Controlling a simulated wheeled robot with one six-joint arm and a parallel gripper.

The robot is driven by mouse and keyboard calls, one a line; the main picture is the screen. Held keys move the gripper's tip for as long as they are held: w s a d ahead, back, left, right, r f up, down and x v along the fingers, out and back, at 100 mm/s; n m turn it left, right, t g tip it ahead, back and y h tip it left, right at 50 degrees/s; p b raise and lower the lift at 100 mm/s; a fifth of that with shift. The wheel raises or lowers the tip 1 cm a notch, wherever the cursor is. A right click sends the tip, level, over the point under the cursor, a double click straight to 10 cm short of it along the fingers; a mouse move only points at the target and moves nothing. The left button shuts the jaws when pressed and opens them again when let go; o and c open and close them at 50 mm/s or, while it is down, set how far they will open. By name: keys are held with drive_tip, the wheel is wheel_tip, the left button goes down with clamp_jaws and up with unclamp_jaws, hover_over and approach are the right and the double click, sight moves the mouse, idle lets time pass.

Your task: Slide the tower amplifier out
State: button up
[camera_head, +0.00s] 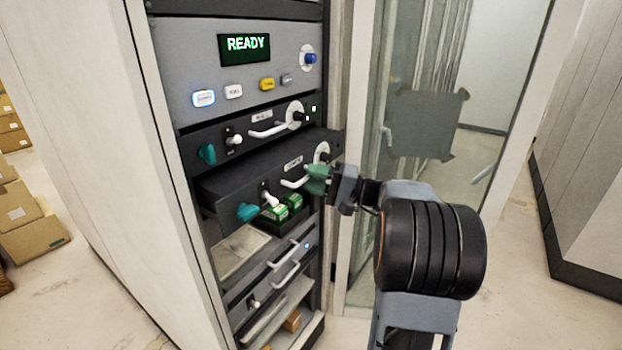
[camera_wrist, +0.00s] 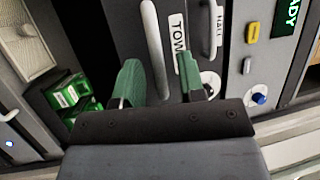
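The tower amplifier (camera_head: 232,188) is a dark drawer unit in the rack, standing partly out past the unit above it. Its front has a white handle, a teal knob (camera_head: 248,212), a white toggle and a label. In the wrist view its label (camera_wrist: 179,45) reads "TOW", partly hidden by a finger. My gripper (camera_head: 318,180) is at the right end of the handle. In the wrist view the green fingers (camera_wrist: 160,82) stand apart, with the white handle (camera_wrist: 155,45) between them. A gap shows between the handle and the right finger.
The hall amplifier (camera_head: 222,147) sits above, pushed in. The top panel (camera_head: 180,60) reads "READY". Green-and-white boxes (camera_head: 292,201) sit below the tower amplifier's front. More handled units (camera_head: 285,270) are lower down. A glass door (camera_head: 385,200) is on the right; cardboard boxes (camera_head: 35,240) lie left.

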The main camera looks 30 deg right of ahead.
drive_tip(key=b+v, duration=0.2)
drive_tip(key=v, duration=1.1)
drive_tip(key=shift+b, duration=0.3)
drive_tip(key=shift+w, duration=0.1)
wheel_tip(320, 180, down, 9)
drive_tip(key=a+m+g+h, duration=0.1)
drive_tip(key=m+g+h, duration=0.1)
drive_tip(key=m+h, duration=0.25)
drive_tip(key=s+a+f+n+g+h, duration=0.2)
drive_tip(key=s+a+f+g+h, duration=0.4)
drive_tip(key=a+f+g, duration=0.3)
drive_tip(key=s+a+r+n+t+h, duration=0.1)
drive_tip(key=s+a+n+h, duration=0.1)
drive_tip(key=a+n, duration=0.2)
drive_tip(key=s+a+r+n+t+h, duration=0.1)
drive_tip(key=s+a+n+h, duration=0.1)
drive_tip(key=a+n, duration=0.3)
drive_tip(key=a+h, duration=0.1)
drive_tip(key=a, duration=0.2)
drive_tip(key=shift+s, duration=0.4)
drive_tip(key=shift+a, duration=0.1)
